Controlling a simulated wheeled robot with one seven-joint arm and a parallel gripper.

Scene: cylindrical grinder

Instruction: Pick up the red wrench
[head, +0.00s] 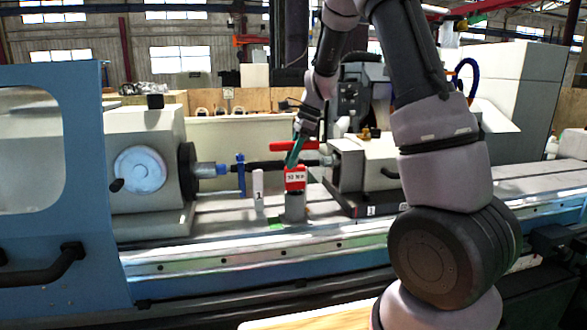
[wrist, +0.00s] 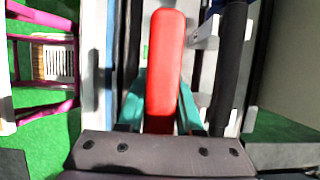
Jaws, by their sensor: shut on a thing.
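The red wrench shows in the head view as a red bar (head: 308,146) at the middle, above the machine bed. My gripper (head: 292,160), with teal fingers, reaches down to it from above. In the wrist view the red wrench (wrist: 165,60) is a long rounded red bar running up the picture. The teal fingers of my gripper (wrist: 160,112) lie on both sides of it and are shut on it.
A red labelled block (head: 295,179) stands on a grey post (head: 295,207) just below my gripper. A white numbered post (head: 258,188) and a blue clamp (head: 240,172) stand to the left. The grey headstock (head: 145,130) and tailstock (head: 372,165) flank this space.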

